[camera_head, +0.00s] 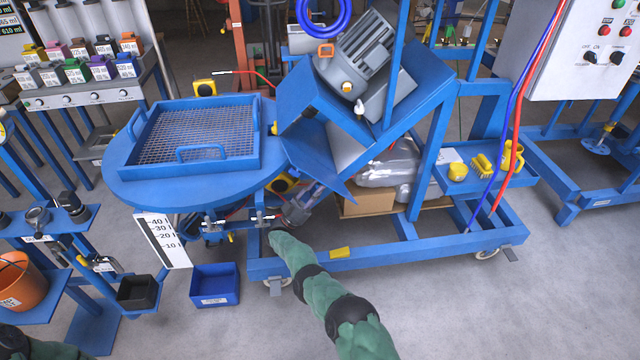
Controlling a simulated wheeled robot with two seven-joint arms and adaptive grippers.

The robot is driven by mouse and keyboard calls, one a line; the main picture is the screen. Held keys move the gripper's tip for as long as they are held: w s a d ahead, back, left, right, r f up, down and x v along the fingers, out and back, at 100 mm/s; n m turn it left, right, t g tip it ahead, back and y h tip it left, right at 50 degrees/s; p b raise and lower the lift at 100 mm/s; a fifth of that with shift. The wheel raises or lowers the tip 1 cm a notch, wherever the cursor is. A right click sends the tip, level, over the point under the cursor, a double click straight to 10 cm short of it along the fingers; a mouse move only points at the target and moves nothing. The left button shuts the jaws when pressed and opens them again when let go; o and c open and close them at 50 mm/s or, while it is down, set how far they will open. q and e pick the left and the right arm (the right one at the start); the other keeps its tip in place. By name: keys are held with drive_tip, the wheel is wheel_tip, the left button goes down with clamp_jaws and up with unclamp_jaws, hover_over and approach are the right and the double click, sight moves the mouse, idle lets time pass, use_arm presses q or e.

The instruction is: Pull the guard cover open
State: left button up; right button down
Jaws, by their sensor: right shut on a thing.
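A blue angled sheet-metal cover (308,150), which looks like the guard cover, sits at the middle of the blue machine, below the tilted grey motor (362,52). Its lower flap slants down and toward me. My right gripper (308,200) reaches in from the bottom on a green arm and is at this cover's lower edge. It looks shut on the cover, but the fingers are small and partly hidden, so the exact place of the grip is unclear. Part of my left arm shows in the bottom left corner; its gripper is out of view.
A round blue table (125,180) with a mesh-bottomed frame stands left of the cover. A blue bin (215,285) and a white scale plate (163,241) are below it. The machine's lower frame (400,252) runs right. Grey floor is clear in front.

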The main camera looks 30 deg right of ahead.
drive_tip(key=shift+f, duration=0.1)
idle(0.4)
drive_tip(key=c, duration=1)
unclamp_jaws()
drive_tip(key=shift+w+d, duration=0.1)
